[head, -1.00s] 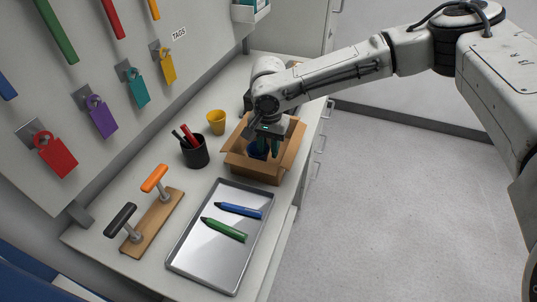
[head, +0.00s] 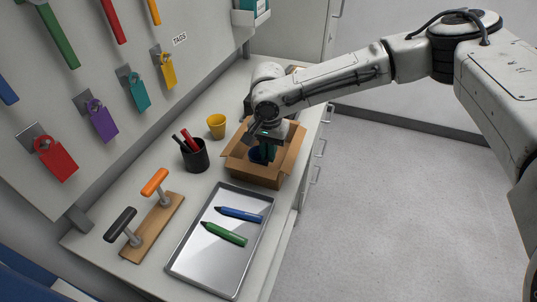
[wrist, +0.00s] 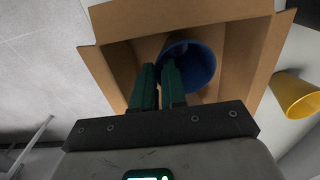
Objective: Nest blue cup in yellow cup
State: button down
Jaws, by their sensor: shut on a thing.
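The blue cup (wrist: 202,68) is inside the open cardboard box, its mouth facing the wrist camera; in the head view only a little of it (head: 257,155) shows beside my fingers. My gripper (wrist: 160,78) reaches down into the box (head: 255,173) and is shut on the blue cup's near wall, with one green finger inside the mouth and one outside. The yellow cup (head: 216,126) stands upright on the counter just left of the box; it also shows at the right of the wrist view (wrist: 298,95). It looks empty.
A black pen holder (head: 195,155) stands left of the box. A metal tray (head: 187,262) with a blue and a green marker lies in front. A wooden board with two handles (head: 155,225) is at the left. The wall panel with hanging tags rises behind.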

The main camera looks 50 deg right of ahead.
notch_tip(320, 180, up, 14)
jog(key=p, duration=1)
jog(key=shift+p, duration=0.4)
jog(key=shift+s+f, duration=0.1)
